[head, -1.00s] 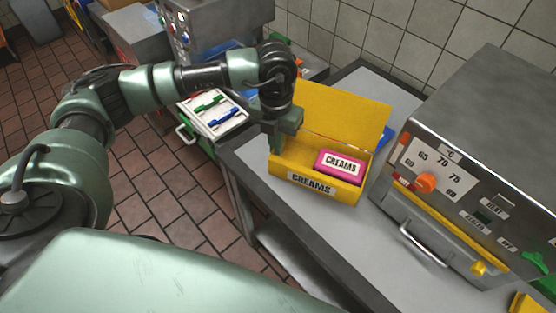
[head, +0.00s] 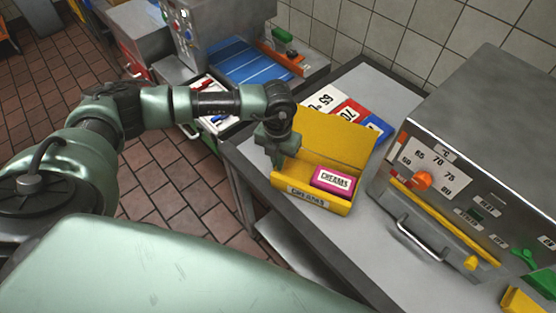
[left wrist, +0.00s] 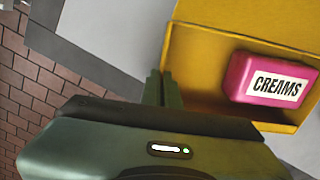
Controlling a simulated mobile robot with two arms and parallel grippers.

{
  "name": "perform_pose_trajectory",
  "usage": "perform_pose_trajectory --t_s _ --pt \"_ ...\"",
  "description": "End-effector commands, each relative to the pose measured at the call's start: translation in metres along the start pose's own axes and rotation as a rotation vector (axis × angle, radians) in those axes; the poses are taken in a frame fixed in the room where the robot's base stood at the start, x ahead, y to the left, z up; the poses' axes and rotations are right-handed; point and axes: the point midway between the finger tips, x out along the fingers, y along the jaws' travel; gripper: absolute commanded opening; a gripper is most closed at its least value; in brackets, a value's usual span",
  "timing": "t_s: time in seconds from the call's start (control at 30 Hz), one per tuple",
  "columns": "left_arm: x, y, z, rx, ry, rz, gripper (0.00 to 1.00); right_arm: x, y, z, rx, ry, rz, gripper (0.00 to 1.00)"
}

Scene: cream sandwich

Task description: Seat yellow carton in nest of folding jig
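The yellow carton (head: 350,145) stands upright with its lid raised at the back, over the grey worktop in front of the oven. A pink CREAMS pack (head: 332,181) lies inside it. My left gripper (head: 280,160) is at the carton's left end, its fingers shut on the left wall. The left wrist view shows the two close-set fingers (left wrist: 163,88) at the edge of the carton (left wrist: 205,75), with the pink pack (left wrist: 270,78) to the right. I cannot tell whether the carton touches the surface. I cannot make out the folding jig. My right gripper is out of view.
A steel oven (head: 475,150) with an orange knob stands close on the right. A yellow item (head: 525,301) shows at the lower right corner. Bare worktop (head: 340,245) lies in front.

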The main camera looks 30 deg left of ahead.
Motion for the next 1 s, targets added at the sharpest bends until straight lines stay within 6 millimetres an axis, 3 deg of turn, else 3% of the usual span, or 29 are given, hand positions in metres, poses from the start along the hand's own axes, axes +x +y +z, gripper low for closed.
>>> perform_pose_trajectory --t_s 0.03,0.13,0.57,1.0 --pt "0.003 0.0 0.0 0.0 0.0 -0.001 0.0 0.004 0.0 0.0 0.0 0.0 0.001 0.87" --pt "0.002 0.0 0.0 0.0 0.0 0.0 0.24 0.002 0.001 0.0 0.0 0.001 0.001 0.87" --pt "-0.005 0.0 0.001 0.0 -0.002 0.0 0.24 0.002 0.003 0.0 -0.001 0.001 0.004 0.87" --pt "-0.092 0.0 0.001 0.0 -0.006 -0.001 0.24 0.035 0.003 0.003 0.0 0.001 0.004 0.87"
